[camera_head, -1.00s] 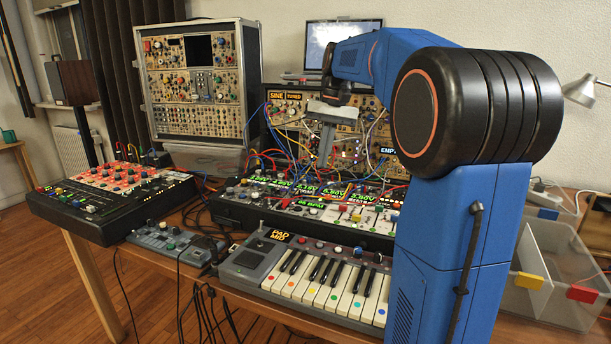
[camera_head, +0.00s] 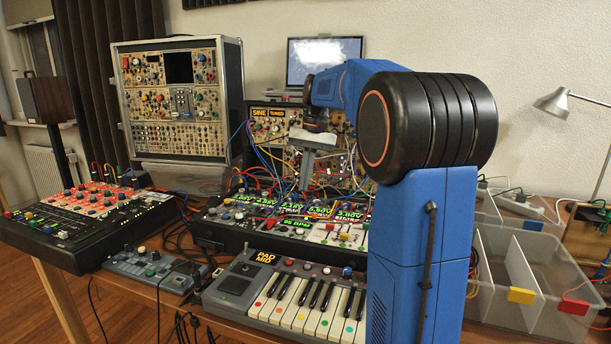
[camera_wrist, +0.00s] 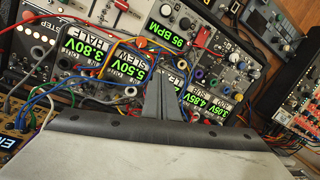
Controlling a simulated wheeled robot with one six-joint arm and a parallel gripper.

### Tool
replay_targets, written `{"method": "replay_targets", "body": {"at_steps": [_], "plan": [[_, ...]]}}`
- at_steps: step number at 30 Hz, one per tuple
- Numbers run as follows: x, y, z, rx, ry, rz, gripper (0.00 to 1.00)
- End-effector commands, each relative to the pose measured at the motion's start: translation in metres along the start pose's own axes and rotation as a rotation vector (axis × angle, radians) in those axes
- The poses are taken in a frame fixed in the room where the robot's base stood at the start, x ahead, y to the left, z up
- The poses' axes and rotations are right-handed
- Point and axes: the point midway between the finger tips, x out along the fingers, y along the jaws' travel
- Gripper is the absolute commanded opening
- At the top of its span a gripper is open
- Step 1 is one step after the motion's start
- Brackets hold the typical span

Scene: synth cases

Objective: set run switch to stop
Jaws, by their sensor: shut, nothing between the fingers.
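My gripper (camera_head: 304,188) hangs above the low case of modules (camera_head: 215,232), fingers pointing down, shut and empty. In the wrist view its grey fingertips (camera_wrist: 168,80) overlap a row of modules with green number displays (camera_wrist: 128,64) and patch cables. I cannot tell whether the fingertips touch anything. I cannot read any run or stop label, so I cannot tell which control is the run switch.
A keyboard (camera_head: 312,306) stands in front of the case. A tall rack (camera_head: 178,100) stands behind. Clear bins (camera_head: 510,262) are at right. Loose cables cross the modules.

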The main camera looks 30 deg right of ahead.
Motion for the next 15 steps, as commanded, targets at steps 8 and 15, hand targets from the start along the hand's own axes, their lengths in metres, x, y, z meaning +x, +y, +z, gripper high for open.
{"method": "replay_targets", "body": {"at_steps": [8,15], "plan": [[0.043,0.0,0.0,0.0,-0.001,0.0,0.0],[0.058,0.0,0.0,0.0,0.001,0.0,0.0]]}}
